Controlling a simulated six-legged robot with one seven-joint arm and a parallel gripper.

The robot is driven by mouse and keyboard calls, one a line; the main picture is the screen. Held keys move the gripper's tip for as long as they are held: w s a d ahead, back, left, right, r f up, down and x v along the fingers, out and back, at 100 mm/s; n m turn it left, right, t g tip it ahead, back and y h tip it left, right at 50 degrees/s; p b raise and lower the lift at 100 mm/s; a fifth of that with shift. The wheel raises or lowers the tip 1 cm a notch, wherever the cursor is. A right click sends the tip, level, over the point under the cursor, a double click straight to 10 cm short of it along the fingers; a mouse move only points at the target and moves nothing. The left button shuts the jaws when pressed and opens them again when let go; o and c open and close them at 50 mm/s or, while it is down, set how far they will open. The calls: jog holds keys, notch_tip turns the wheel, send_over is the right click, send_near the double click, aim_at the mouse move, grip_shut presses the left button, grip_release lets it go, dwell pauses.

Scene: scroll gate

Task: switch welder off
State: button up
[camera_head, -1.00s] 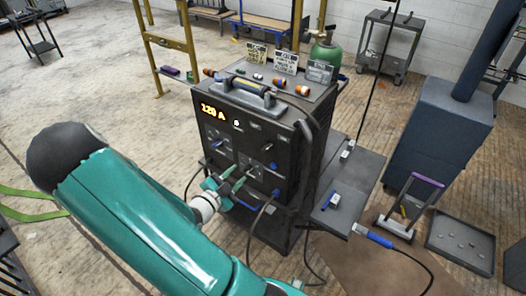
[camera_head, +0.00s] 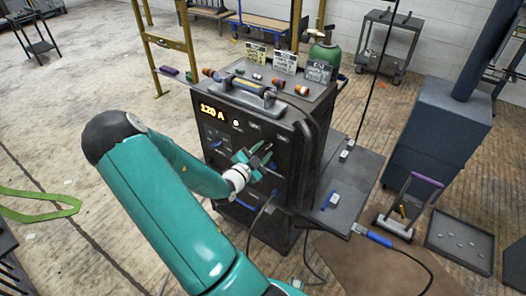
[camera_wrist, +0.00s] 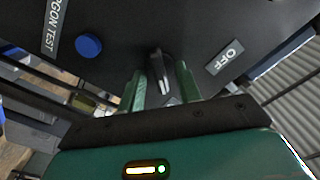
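In the wrist view the two green fingers (camera_wrist: 160,88) stand apart on either side of a dark switch lever (camera_wrist: 157,62). I cannot tell whether either finger touches it. An "OFF" label (camera_wrist: 225,57) is to the right of the lever. A blue button (camera_wrist: 88,45) and a partly cut "ARGON TEST" label (camera_wrist: 53,24) are to the left.
A handle, tags and orange-capped parts are on the welder's top. A grey side shelf (camera_head: 348,190) holds small parts at its right. A cable with a blue connector (camera_head: 380,238), a tray (camera_head: 460,263) and a blue cabinet (camera_head: 425,130) are further right. A green cylinder (camera_head: 325,55) stands behind.

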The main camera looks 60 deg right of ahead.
jog(key=shift+d, duration=0.25)
jog(key=shift+c, duration=0.2)
grip_shut()
